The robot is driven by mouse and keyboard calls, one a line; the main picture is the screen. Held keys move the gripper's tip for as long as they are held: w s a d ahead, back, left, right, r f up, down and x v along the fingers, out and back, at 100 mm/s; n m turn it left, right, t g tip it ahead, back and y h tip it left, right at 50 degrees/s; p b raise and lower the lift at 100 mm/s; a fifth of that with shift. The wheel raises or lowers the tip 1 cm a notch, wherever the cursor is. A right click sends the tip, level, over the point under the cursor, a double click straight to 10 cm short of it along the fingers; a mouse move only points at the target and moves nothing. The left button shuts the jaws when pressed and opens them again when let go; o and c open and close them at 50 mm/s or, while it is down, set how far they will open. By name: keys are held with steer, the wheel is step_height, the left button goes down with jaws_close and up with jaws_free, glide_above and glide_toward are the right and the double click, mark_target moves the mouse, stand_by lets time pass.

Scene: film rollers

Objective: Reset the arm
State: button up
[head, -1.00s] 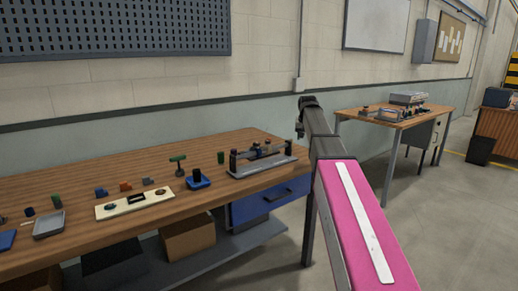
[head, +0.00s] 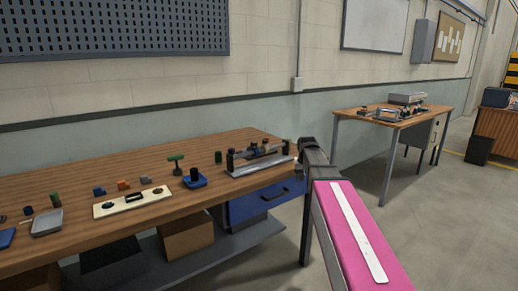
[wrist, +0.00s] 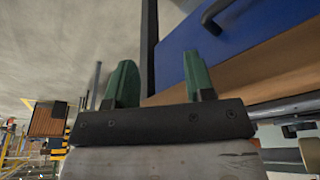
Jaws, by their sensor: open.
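My arm shows in the head view as a pink link with a dark wrist at its far end, by the right end of the near workbench (head: 90,186). My gripper (wrist: 160,85) shows in the wrist view, with two green fingers wide apart and nothing between them. In that view the bench's blue drawer (wrist: 225,40) with its dark handle lies beyond the right finger. The gripper's fingers cannot be made out in the head view.
The near bench holds a roller fixture (head: 258,160), a cream plate (head: 132,203), a blue tray (head: 195,181) and several small parts. A second table (head: 395,117) stands farther back at right. Open floor (head: 440,220) lies right of my arm.

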steer(key=s+a+f+n+g, duration=0.1)
steer(key=s+f+g, duration=0.2)
steer(key=s+f, duration=1.8)
steer(key=s, duration=0.4)
steer(key=shift+s+a+f, duration=0.15)
steer(key=shift+a+f, duration=0.15)
steer(key=shift+f, duration=0.1)
steer(key=shift+a, duration=0.1)
